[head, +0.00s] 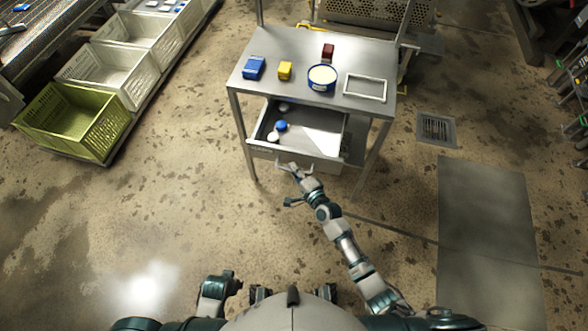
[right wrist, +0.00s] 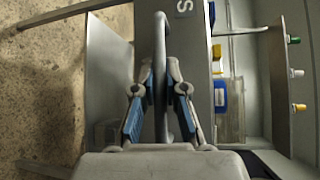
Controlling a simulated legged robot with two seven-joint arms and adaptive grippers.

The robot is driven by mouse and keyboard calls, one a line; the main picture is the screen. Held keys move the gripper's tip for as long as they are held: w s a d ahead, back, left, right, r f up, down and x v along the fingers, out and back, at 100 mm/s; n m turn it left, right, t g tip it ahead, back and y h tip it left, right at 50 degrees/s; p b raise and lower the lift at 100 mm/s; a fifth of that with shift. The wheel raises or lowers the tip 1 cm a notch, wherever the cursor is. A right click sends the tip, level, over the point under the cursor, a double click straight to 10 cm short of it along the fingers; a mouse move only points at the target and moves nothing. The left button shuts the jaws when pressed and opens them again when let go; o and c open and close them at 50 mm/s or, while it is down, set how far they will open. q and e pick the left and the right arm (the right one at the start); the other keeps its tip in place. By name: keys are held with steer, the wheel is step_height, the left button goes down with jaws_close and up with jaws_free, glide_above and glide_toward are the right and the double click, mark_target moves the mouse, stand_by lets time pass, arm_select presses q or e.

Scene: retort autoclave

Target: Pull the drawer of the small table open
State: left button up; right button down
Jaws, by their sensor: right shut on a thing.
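The small grey metal table (head: 310,50) stands at the top middle of the head view. Its drawer (head: 325,128) sticks out toward me, open, with a few small white and blue round things inside. My right gripper (head: 295,170) is at the bar handle on the drawer front. In the right wrist view the grey handle (right wrist: 160,60) runs between the two blue-padded fingers of this gripper (right wrist: 159,88), which is shut on it. The drawer front (right wrist: 188,40) shows behind the handle.
On the tabletop are a blue box (head: 254,68), a yellow block (head: 285,71), a dark red block (head: 328,52), a blue-rimmed round tub (head: 322,78) and a white frame (head: 365,88). Crates, one green (head: 70,122), line the left. The floor before the table is clear.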

steer(key=c, duration=1.2)
jaws_free()
steer(key=shift+f, duration=0.3)
steer(key=shift+r, duration=0.1)
steer(key=v, duration=1.2)
steer(key=s+d+f+n+g+h+p, duration=0.25)
steer(key=s+f+n+g, duration=0.2)
steer(key=s+f, duration=0.4)
steer(key=s+d+f+n+g+h+p, duration=0.1)
steer(key=s+d+f+n+g+h, duration=0.25)
steer(key=f, duration=0.85)
arm_select(q)
steer(key=s+f+p, duration=0.1)
steer(key=s+f, duration=0.3)
steer(key=f, duration=0.7)
steer(key=shift+s+a+f, duration=0.15)
steer(key=shift+a+f, duration=0.1)
steer(key=shift+f, duration=0.1)
arm_select(e)
steer(key=s+d+f+n+g+h, duration=0.1)
steer(key=s+d+f+n, duration=0.3)
steer(key=s, duration=0.5)
steer(key=s+d+f+n+g+h, duration=0.1)
steer(key=s+d+f+n+g, duration=0.2)
steer(key=s, duration=0.6)
steer(key=shift+d+f+n, duration=0.4)
steer(key=shift+d+f, duration=0.3)
steer(key=shift+f, duration=0.15)
